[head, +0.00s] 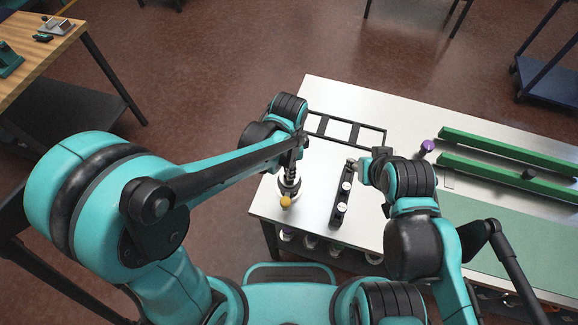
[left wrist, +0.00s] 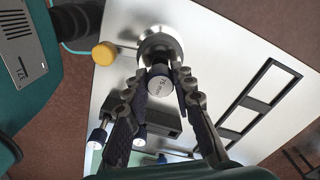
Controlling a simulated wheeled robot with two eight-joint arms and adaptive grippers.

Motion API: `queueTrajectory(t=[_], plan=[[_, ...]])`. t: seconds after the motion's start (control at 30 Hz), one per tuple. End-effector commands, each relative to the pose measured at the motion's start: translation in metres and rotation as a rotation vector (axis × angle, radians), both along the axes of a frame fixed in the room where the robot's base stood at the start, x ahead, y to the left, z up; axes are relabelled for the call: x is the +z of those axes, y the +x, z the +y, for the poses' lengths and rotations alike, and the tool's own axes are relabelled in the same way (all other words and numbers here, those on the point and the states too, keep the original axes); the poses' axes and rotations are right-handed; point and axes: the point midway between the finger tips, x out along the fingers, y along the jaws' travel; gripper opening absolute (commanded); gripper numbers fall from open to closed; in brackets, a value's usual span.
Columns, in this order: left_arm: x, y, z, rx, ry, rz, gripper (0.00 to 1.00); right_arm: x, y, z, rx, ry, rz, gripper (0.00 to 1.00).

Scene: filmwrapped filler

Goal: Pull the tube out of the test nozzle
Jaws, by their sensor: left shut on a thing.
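The tube (left wrist: 161,84), seen end-on with a pale labelled cap, is between the fingers of my left gripper (left wrist: 158,75), which is shut on it. Just beyond the tube is the round metal test nozzle (left wrist: 160,36), with a yellow-orange knob (left wrist: 104,53) beside it. In the head view the nozzle (head: 289,186) stands near the table's left edge with my left gripper (head: 292,168) over it. The fingers hide much of the tube, and I cannot tell how deep it sits. My right gripper (head: 369,167) is right of the black rack; its fingers are too unclear to judge.
A purple-topped item (head: 427,146) and green rails (head: 500,147) are farther right. The white table (head: 352,96) is bare at the back.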

Motion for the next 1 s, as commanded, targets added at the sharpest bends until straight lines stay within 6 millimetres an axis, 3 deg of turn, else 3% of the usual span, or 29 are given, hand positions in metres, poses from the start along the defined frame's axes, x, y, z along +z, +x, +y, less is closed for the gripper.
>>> queueTrajectory(t=[1.0], plan=[[0.017, 0.0, 0.0, 0.0, 0.0, 0.0, 0.0, 0.013, 0.0, 0.0, 0.0, 0.0, 0.0, 0.4]])
